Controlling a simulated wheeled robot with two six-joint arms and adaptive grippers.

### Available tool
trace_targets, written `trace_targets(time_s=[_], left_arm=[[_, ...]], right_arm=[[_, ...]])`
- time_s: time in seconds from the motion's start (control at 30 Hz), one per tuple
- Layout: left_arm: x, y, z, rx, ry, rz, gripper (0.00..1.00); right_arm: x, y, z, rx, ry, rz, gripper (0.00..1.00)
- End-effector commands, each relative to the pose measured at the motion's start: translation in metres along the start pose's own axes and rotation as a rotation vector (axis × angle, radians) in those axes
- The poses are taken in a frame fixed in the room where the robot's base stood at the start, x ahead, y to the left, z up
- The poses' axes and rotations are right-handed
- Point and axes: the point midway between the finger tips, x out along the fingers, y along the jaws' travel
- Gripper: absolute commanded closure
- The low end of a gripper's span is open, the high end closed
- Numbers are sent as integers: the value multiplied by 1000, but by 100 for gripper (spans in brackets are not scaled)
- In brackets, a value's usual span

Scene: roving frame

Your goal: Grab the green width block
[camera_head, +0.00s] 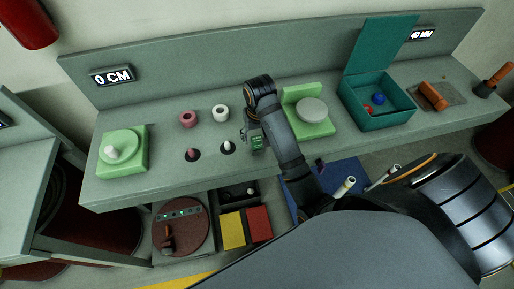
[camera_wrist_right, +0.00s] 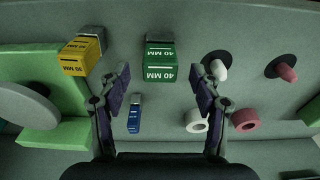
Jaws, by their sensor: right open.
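The green width block (camera_wrist_right: 160,62) has a grey top end and a label that reads 40 MM. In the right wrist view it lies on the grey bench between and just beyond my open fingertips. My right gripper (camera_wrist_right: 168,88) is open and empty, with a finger on each side of the block's line. In the head view my right gripper (camera_head: 251,131) is over the bench, and the green block (camera_head: 257,142) shows beside it, partly hidden by my arm. I cannot tell whether the fingers touch it. My left gripper is not in view.
In the wrist view a yellow block (camera_wrist_right: 82,52) marked 30 MM lies left of the green one, and a small blue block (camera_wrist_right: 134,114) lies nearer. White (camera_wrist_right: 197,121) and pink rings (camera_wrist_right: 245,120) and pegs are on the right. A teal box (camera_head: 375,112) stands open on the bench.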

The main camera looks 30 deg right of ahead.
Motion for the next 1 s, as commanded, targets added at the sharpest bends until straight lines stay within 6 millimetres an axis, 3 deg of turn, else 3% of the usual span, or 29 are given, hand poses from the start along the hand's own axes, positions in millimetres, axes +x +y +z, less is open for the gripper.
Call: trace_targets(time_s=[0.03, 0.1, 0.23, 0.43, 0.9, 1.0], left_arm=[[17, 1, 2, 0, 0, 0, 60], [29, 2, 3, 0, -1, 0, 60], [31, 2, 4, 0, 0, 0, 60], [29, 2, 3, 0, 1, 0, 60], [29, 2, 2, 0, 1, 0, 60], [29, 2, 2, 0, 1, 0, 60]], right_arm=[[17, 0, 2, 0, -1, 0, 36], [29, 0, 3, 0, -1, 0, 36], [41, 0, 2, 0, -1, 0, 36], [39, 0, 2, 0, 0, 0, 36], [40, 0, 2, 0, 0, 0, 99], [39, 0, 2, 0, 0, 0, 100]])
